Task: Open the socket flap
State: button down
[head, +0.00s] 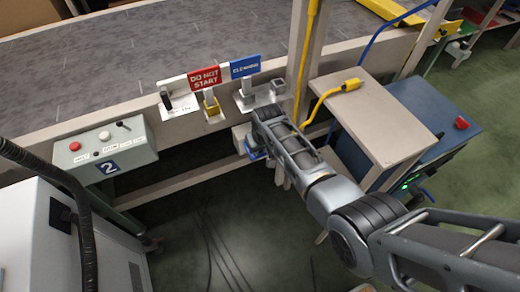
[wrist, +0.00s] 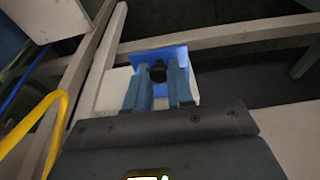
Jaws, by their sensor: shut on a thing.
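In the wrist view a blue flap (wrist: 165,53) with a dark round part (wrist: 158,73) at its middle sits on a pale socket box (wrist: 114,88). My gripper (wrist: 160,82) has one finger on each side of the dark part and is shut on the flap; the exact contact is hard to see. In the head view the socket box (head: 239,138) is below the conveyor's side rail, with my gripper (head: 256,153) at its right and a bit of blue under my wrist. My arm hides most of the flap there. How far the flap is swung cannot be told.
A control box (head: 105,152) hangs at left.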

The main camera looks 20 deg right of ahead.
jog(key=shift+w+r+g, duration=0.2)
jog(key=shift+r+g, duration=0.15)
jog(key=shift+g, duration=0.35)
jog(key=c, duration=1)
grip_release()
jog(key=shift+r, duration=0.1)
jog(key=shift+s+r+p, duration=0.15)
jog(key=shift+r+p, duration=0.1)
jog(key=shift+r, duration=1)
jog(key=shift+s+r+p, duration=0.2)
jog(key=shift+r+p, duration=0.05)
jog(key=shift+r, duration=1.05)
jog(key=shift+s+r+p, duration=0.15)
jog(key=shift+r+p, duration=0.1)
jog(key=shift+r, duration=1)
